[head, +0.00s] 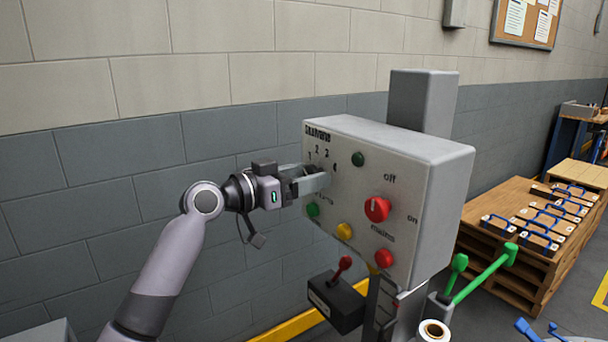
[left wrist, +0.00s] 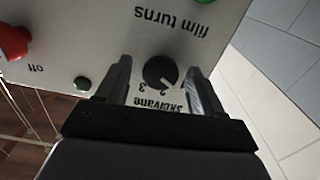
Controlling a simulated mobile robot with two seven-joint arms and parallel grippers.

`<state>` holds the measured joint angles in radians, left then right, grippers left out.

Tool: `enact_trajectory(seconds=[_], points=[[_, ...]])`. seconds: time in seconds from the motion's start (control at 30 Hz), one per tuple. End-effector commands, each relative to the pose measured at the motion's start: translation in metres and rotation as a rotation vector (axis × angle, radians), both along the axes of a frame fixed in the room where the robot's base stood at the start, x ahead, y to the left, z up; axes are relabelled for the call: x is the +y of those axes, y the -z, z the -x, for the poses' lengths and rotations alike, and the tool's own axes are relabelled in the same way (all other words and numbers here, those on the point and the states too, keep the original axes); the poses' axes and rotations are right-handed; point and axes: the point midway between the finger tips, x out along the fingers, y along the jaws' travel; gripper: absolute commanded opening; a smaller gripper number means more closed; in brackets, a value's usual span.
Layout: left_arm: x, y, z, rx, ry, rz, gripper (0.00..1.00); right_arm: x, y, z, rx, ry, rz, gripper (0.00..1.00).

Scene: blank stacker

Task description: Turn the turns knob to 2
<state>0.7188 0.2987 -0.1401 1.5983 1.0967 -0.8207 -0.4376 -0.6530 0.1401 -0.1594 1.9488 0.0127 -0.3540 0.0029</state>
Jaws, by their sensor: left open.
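The control box (head: 372,160) has a plate marked 1 to 4 at its upper left, and the film turns knob there is hidden behind my left gripper in the head view. In the left wrist view the black round turns knob (left wrist: 158,70) shows, with the lettering upside down. A pale mark on it points to the lower right, away from the 3; the exact number is hard to read. My left gripper (head: 312,182) is open at the panel. Its fingers (left wrist: 162,84) stand on either side of the knob, with gaps visible. My right gripper is not in view.
Below is a black box with a red-knobbed lever (head: 342,268). Green levers (head: 485,272) and a pallet stack (head: 510,225) stand to the right.

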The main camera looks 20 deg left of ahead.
Motion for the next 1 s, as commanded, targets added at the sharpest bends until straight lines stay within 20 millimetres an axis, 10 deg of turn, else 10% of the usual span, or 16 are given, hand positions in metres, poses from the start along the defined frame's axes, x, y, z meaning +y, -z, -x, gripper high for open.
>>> enact_trajectory(seconds=[0.2, 0.37, 1.0], points=[[0.0, 0.0, 0.0, 0.0, 0.0, 0.0, 0.64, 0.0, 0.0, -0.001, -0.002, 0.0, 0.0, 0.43], [0.0, 0.0, 0.0, 0.0, 0.0, 0.0, 0.12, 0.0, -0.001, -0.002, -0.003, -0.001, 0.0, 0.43], [0.001, 0.004, 0.0, -0.139, -0.003, -0.177, 0.11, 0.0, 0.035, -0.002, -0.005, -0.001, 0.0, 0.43]])
